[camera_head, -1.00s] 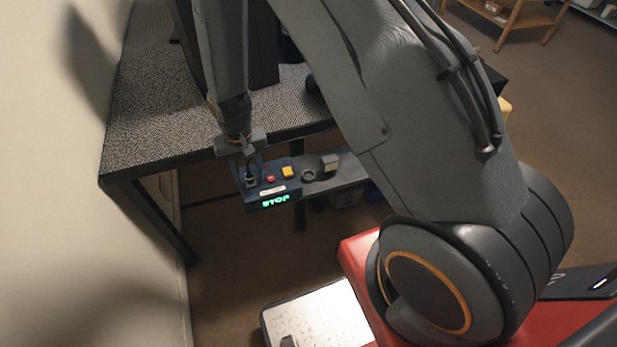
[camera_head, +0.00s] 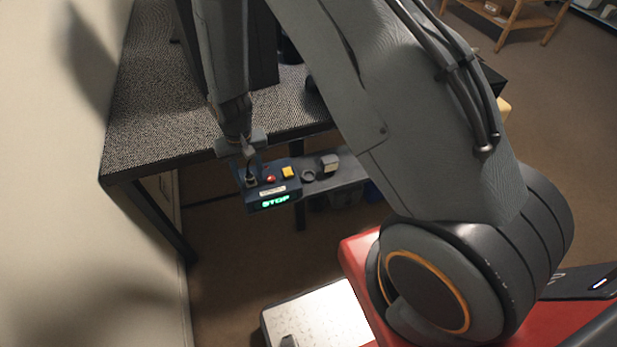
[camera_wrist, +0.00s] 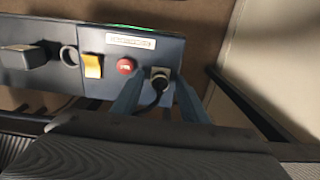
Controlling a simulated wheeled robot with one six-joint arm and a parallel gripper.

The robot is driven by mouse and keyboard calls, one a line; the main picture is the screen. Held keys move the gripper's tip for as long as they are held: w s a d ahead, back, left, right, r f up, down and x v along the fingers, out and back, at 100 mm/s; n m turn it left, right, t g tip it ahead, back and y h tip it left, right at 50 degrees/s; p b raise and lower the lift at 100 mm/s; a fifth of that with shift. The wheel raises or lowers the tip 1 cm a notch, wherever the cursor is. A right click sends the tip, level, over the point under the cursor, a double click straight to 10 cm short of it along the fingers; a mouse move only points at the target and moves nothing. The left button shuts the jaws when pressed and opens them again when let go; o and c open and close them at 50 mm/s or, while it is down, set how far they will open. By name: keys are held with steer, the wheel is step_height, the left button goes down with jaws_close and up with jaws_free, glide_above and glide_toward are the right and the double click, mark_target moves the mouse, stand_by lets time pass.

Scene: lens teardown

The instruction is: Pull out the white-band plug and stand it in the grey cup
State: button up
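The plug (camera_wrist: 160,74) sits in the end of a dark blue control box (camera_wrist: 172,48), with a pale band around it and a black cable coming from it. My gripper (camera_wrist: 159,84) is open, one finger on each side of the plug, with gaps showing in the wrist view. In the head view my gripper (camera_head: 250,172) is at the box's left end and partly hides the plug. A round grey ring-shaped opening (camera_wrist: 69,55), apparently the grey cup, stands beside the box; it also shows in the head view (camera_head: 308,176).
A red button (camera_wrist: 125,66) is close beside my gripper's finger, with a yellow switch (camera_wrist: 92,66) further left. A grey block (camera_head: 328,163) stands beyond the cup. The green display (camera_head: 275,201) reads STOP. A dark table (camera_head: 150,130) is behind the box.

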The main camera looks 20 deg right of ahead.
mark_target(250, 175)
jaws_close()
steer(key=shift+r, duration=0.1)
steer(key=shift+r+p, duration=2.1)
steer(key=shift+r, duration=0.85)
steer(key=shift+d, duration=0.1)
